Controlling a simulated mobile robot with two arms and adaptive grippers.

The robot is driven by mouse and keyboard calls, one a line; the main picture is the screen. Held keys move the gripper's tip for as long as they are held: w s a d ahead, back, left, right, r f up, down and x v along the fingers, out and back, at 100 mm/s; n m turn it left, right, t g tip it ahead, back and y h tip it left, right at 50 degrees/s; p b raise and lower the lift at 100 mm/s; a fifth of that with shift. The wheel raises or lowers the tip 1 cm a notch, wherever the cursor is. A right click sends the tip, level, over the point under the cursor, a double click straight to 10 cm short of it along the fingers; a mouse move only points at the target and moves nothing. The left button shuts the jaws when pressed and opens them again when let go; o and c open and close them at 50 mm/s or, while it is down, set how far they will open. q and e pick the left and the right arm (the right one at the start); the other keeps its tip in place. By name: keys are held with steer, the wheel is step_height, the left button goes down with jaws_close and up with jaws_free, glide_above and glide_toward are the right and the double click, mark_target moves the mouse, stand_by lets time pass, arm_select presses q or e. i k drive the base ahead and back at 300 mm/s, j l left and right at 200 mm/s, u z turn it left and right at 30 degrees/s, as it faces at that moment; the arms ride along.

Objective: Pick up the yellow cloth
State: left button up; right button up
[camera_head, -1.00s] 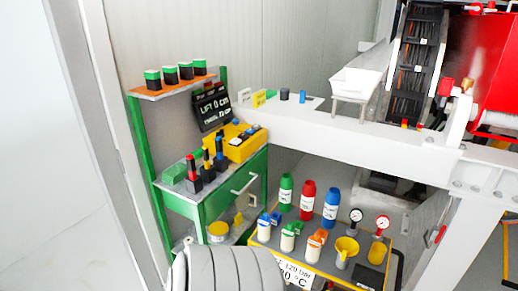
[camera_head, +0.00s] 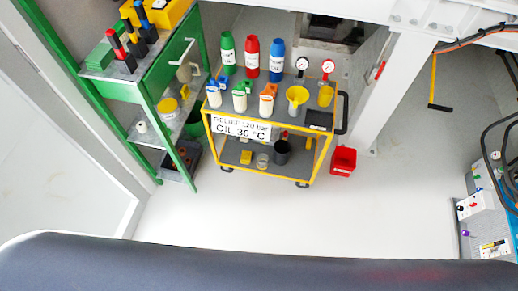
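No thing in view is clearly a yellow cloth. A small flat yellow piece (camera_head: 246,157) lies on the lower shelf of the yellow-framed cart, towards its left; it is too small to tell whether it is cloth. A round yellow tub (camera_head: 167,107) stands on the middle shelf of the green rack. Neither of my grippers shows in the head view.
The yellow-framed cart (camera_head: 320,170) holds bottles, small jugs and gauges on top. The green rack (camera_head: 188,165) stands left of it. A red bin (camera_head: 343,161) is on the floor at its right. The pale floor (camera_head: 290,220) in front is clear.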

mark_target(246, 156)
steer(key=u, duration=0.3)
steer(key=z, duration=2.25)
steer(key=u, duration=2.25)
steer(key=i, duration=0.8)
